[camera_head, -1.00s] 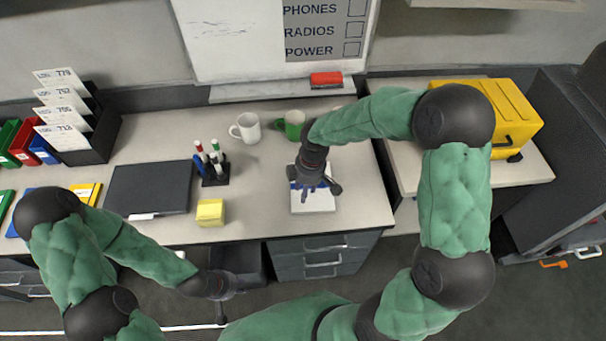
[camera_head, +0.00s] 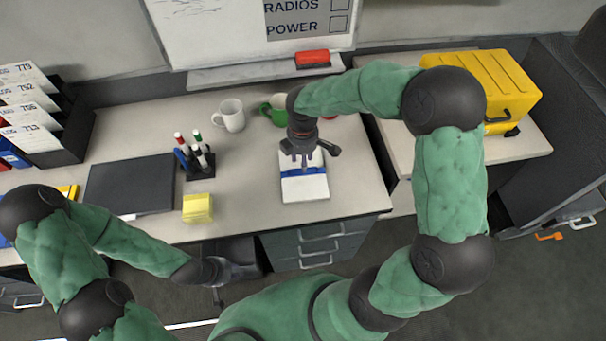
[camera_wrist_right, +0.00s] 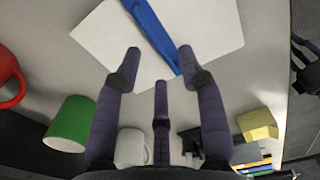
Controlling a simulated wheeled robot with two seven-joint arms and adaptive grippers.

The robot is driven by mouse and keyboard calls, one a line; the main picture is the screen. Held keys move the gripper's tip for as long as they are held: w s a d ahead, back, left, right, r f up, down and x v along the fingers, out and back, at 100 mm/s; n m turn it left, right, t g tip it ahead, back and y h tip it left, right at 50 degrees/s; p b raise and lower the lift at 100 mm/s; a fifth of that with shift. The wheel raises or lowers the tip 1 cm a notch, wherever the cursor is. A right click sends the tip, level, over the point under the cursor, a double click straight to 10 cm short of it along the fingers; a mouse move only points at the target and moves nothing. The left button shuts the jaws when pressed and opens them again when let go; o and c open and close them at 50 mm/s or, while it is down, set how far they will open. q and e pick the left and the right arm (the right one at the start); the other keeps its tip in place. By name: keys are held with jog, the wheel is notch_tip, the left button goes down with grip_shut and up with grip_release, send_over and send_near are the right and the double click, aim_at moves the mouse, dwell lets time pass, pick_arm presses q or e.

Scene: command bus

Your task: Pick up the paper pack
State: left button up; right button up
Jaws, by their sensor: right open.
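The paper pack (camera_head: 305,188) is a white flat block with a blue band, lying on the desk near its right front part. It also shows in the right wrist view (camera_wrist_right: 212,30), with the blue band running between my fingers. My right gripper (camera_head: 305,162) is over the back part of the pack, fingers pointing down. In the right wrist view my right gripper (camera_wrist_right: 160,52) is open with its fingers spread and nothing held. I cannot tell whether the fingertips touch the pack. My left gripper (camera_head: 222,272) is low in front of the desk, away from the pack; its fingers are unclear.
A green mug (camera_head: 274,110) and a white mug (camera_head: 231,116) stand behind the pack. A pen holder (camera_head: 200,168), a yellow block (camera_head: 197,208) and a dark folder (camera_head: 130,187) are to the left. A yellow case (camera_head: 490,85) sits on the right-hand surface. Desk around the pack is clear.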

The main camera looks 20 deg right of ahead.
aim_at(312, 186)
jog(key=f+b, duration=0.1)
jog(key=f, duration=0.1)
jog(key=f+b, duration=0.1)
jog(key=f, duration=0.1)
jog(key=shift+w+d+f, duration=0.1)
jog(key=shift+w+f, duration=0.1)
jog(key=shift+f, duration=0.1)
jog(key=shift+r, duration=0.1)
grip_shut()
jog(key=shift+r, duration=0.15)
